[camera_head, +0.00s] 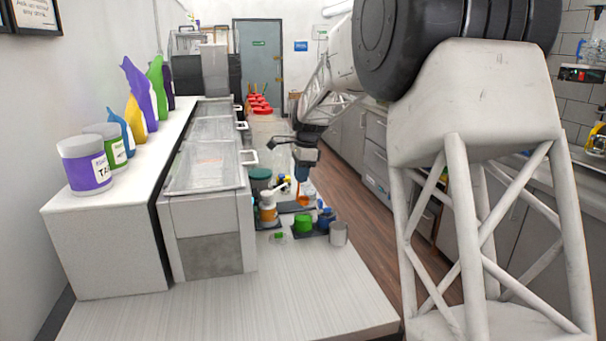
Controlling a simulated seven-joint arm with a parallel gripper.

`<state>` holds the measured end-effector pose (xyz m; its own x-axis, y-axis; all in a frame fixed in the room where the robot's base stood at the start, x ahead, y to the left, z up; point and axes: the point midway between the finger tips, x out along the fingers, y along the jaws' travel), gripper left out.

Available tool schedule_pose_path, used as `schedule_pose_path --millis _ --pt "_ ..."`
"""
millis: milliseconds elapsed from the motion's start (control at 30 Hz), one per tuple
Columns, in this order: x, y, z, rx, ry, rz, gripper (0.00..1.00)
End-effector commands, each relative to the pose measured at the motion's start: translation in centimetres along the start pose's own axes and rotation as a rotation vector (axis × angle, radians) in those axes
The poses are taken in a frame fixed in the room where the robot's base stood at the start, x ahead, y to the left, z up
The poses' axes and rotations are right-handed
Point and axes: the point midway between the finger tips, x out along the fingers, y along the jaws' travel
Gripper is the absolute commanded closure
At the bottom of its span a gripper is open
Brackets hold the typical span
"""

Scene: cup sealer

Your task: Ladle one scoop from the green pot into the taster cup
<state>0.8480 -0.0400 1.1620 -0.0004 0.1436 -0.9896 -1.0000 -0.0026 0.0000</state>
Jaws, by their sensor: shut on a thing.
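The green pot (303,223) stands on a dark mat on the counter, just left of a blue pot (326,219). A grey cup (339,234) stands to their right near the counter edge. A small clear cup-like thing with green on it (278,237) is left of the green pot. I cannot tell which of the two is the taster cup. My gripper (303,178) is above and behind the pots, pointing down. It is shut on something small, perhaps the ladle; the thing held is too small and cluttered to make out. The pot's contents are not clear.
An orange-and-white bottle (267,208) and a dark teal container (260,180) stand left of the pots. A lidded steel counter unit (208,205) borders the left. Red items (259,104) lie farther back. The front counter (240,305) is clear.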

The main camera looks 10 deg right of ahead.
Motion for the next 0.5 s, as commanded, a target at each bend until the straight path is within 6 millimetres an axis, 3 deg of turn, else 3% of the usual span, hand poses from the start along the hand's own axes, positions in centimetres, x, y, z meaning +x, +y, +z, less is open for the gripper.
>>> schedule_pose_path --millis 267,500 --pt "0.6 0.0 -0.1 0.000 0.000 0.000 1.00" --pt "2.5 0.0 -0.4 0.001 0.000 0.001 1.00"
